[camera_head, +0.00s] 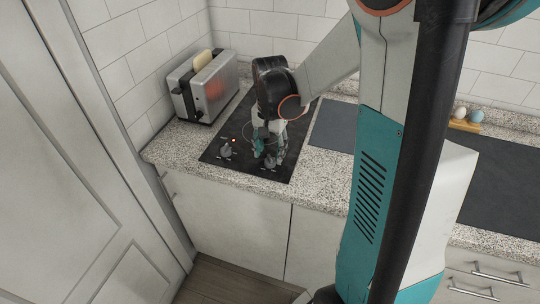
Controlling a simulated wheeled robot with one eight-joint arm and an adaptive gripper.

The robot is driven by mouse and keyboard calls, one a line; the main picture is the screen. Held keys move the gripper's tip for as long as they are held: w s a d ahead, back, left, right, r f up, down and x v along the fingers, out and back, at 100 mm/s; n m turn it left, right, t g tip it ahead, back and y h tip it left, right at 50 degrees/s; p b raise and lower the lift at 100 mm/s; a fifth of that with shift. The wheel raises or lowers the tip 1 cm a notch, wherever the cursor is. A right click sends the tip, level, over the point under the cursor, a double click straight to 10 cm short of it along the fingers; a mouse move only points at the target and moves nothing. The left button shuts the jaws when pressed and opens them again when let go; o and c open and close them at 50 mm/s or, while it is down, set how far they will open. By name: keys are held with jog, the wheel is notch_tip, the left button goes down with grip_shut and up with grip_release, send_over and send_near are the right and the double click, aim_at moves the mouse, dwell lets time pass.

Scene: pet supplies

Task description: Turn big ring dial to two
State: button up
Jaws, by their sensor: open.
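A black cooktop (221,155) lies in the speckled counter at the left. Its burner markings are faint. Two small grey dials stand near its front edge: the left dial (226,151) is in clear view with a small orange light near it, and the right dial (270,162) is partly hidden by my gripper. I cannot tell which is the big ring dial or read any numbers. My gripper (266,153) points down over the right dial, its fingertips close to it. It is open; whether it touches the dial cannot be seen.
A steel toaster (207,84) with bread stands behind and left of the cooktop, near the tiled wall. A dark grey panel (334,124) lies to the right. Two eggs on a small yellow holder (464,126) sit at the far right. A door (60,190) is at the left.

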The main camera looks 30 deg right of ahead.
aim_at(270, 157)
notch_tip(270, 157, up, 9)
dwell(0.3)
jog(key=shift+f, duration=0.1)
dwell(0.4)
jog(key=a+r+n+t+p, duration=0.1)
jog(key=a+r+n+t, duration=0.1)
jog(key=a+r+n, duration=0.4)
jog(key=s+a+f+n+t+b, duration=0.1)
jog(key=s+a+n+t, duration=0.4)
jog(key=s, duration=0.8)
jog(key=a+f, duration=0.1)
jog(key=a, duration=0.2)
